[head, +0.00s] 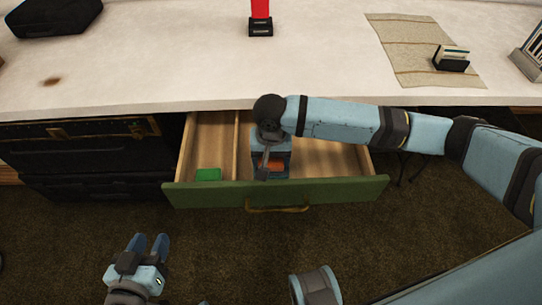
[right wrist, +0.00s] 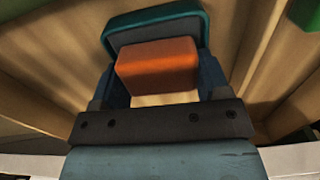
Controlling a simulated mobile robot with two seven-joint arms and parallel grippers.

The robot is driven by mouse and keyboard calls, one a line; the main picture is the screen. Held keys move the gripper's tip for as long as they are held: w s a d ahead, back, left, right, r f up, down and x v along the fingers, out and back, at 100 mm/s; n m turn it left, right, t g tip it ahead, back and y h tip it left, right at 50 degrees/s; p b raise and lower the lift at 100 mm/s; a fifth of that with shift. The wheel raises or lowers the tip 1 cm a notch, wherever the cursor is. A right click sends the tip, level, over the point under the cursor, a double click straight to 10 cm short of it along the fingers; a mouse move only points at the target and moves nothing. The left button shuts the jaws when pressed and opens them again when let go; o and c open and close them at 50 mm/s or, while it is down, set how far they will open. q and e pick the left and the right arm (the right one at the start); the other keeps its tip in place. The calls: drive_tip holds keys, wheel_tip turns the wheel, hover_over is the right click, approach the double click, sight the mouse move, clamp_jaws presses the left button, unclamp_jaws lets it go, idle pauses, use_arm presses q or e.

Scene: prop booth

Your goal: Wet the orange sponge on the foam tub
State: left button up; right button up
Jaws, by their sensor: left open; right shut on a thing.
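The orange sponge (head: 276,166) is between the fingers of my right gripper (head: 271,168), which is shut on it inside the open drawer. In the right wrist view the sponge (right wrist: 158,66) shows as an orange block between the two blue fingers. Just beyond it is a grey pad with a teal rim (right wrist: 155,30), which may be the foam tub. I cannot tell whether the sponge touches it. My arm and gripper hide much of this spot in the head view. My left gripper (head: 150,245) is open and empty, low in front of the drawer.
The drawer's green front (head: 340,191) has a brass handle (head: 277,208). A green block (head: 208,174) lies in its left compartment, beyond a wooden divider. On the countertop (head: 180,60) stand a red item (head: 260,15) and a card holder (head: 451,58) on a runner.

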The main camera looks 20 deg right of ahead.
use_arm(q)
drive_tip(key=shift+r+p, duration=1.75)
drive_tip(key=shift+r, duration=0.05)
use_arm(e)
drive_tip(key=shift+s+f, duration=0.2)
drive_tip(key=shift+f, duration=0.15)
idle(4.3)
use_arm(q)
drive_tip(key=shift+s, duration=0.1)
use_arm(e)
wheel_tip(320, 180, up, 3)
drive_tip(key=p, duration=0.4)
drive_tip(key=shift+w+d, duration=0.1)
wheel_tip(320, 180, up, 4)
drive_tip(key=p, duration=0.5)
drive_tip(key=shift+w+r+p, duration=0.1)
drive_tip(key=shift+p, duration=0.25)
use_arm(q)
drive_tip(key=s+a+f+g+y, duration=0.2)
drive_tip(key=a+f, duration=0.1)
drive_tip(key=shift+f+g, duration=0.2)
drive_tip(key=shift+g, duration=0.2)
use_arm(e)
drive_tip(key=shift+r, duration=0.15)
